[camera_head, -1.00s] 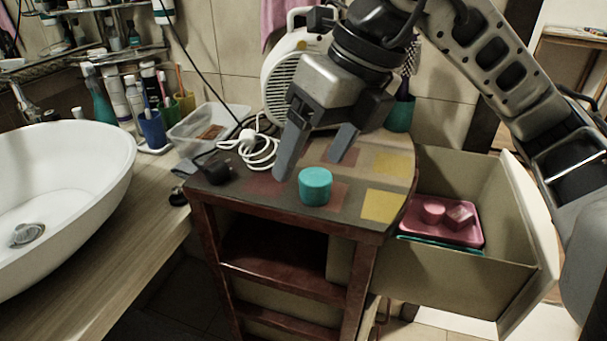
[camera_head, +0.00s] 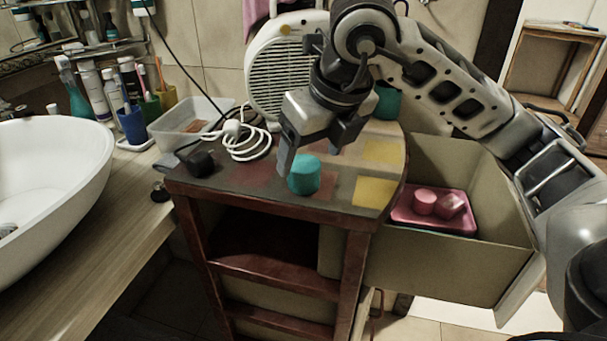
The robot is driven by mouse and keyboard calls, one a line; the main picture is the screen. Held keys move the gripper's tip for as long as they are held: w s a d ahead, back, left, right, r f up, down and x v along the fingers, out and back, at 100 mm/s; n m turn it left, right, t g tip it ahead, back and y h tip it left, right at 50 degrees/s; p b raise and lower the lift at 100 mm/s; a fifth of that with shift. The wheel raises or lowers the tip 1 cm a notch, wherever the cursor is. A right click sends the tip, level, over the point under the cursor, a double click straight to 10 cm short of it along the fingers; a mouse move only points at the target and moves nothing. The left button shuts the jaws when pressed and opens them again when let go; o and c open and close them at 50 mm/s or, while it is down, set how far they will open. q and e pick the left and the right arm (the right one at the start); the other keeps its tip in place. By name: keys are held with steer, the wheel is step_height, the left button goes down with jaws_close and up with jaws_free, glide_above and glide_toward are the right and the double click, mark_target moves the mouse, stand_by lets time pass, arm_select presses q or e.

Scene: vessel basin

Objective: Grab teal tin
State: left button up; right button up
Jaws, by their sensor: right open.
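The teal tin (camera_head: 304,175) is a short round tin standing upright on the small wooden cabinet top (camera_head: 258,194), close to its front edge. My right gripper (camera_head: 312,158) is open and points down at the tin. One finger is at the tin's left rear side; the other is mostly hidden behind the tin and the gripper body. I cannot tell whether the fingers touch the tin. My left gripper is not in view.
A white heater (camera_head: 283,75), a white cable (camera_head: 240,142) and a black object (camera_head: 201,163) stand around the back and left. A white basin (camera_head: 60,170) is at far left.

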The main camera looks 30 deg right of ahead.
mark_target(305, 164)
steer(key=x, duration=0.4)
steer(key=shift+w+a+f, duration=0.15)
steer(key=c, duration=1.1)
steer(key=shift+o, duration=0.2)
